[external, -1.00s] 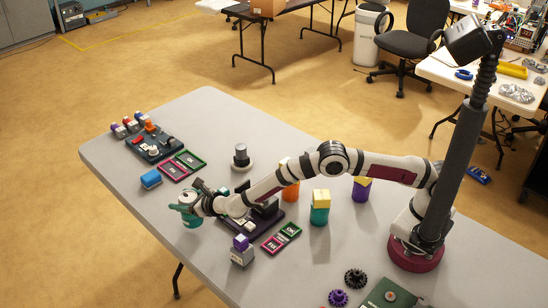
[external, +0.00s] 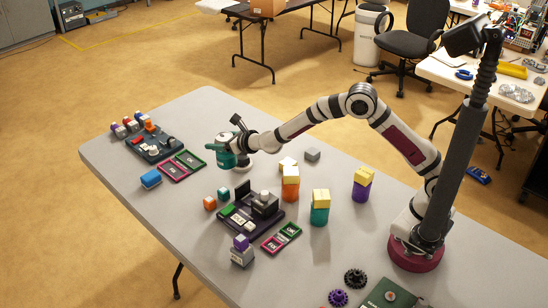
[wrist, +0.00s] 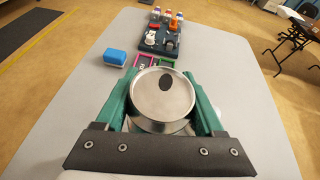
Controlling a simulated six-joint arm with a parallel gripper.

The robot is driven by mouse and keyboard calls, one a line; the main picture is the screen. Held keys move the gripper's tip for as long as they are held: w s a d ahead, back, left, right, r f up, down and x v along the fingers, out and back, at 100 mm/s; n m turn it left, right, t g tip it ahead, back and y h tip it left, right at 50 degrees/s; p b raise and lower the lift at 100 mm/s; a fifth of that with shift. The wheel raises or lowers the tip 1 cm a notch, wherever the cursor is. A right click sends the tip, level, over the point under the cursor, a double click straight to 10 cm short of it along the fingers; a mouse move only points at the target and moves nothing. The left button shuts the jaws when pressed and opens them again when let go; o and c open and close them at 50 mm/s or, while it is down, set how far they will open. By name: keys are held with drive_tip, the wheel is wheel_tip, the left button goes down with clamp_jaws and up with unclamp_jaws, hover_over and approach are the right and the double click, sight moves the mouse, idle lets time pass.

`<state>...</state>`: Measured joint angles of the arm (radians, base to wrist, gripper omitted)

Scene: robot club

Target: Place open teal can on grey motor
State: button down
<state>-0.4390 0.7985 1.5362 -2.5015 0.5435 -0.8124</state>
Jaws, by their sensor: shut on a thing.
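My gripper (external: 221,155) has teal fingers and is shut around the teal can (external: 227,160), held upright. In the wrist view, the can's silver lid (wrist: 163,95) with a dark oval opening sits between the fingers (wrist: 162,102). The grey motor is largely hidden behind my gripper and wrist in the external view; a light round base (external: 246,170) shows just right of the can. I cannot tell the height gap between can and motor.
A dark purple station (external: 236,222) with small blocks stands in front.

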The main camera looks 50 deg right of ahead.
drive_tip(key=w+d+r+m+h, duration=0.2)
drive_tip(key=d+r, duration=0.2)
drive_tip(key=d, duration=0.8)
drive_tip(key=w+d+r+m+h, duration=0.2)
drive_tip(key=d+r, duration=0.1)
drive_tip(key=d, duration=0.9)
drive_tip(key=w+a+f, duration=0.4)
drive_tip(key=a+f, duration=0.5)
drive_tip(key=f, duration=0.1)
drive_tip(key=shift+w+a+f, duration=0.15)
drive_tip(key=shift+a+f, duration=0.2)
drive_tip(key=shift+f, duration=0.1)
unclamp_jaws()
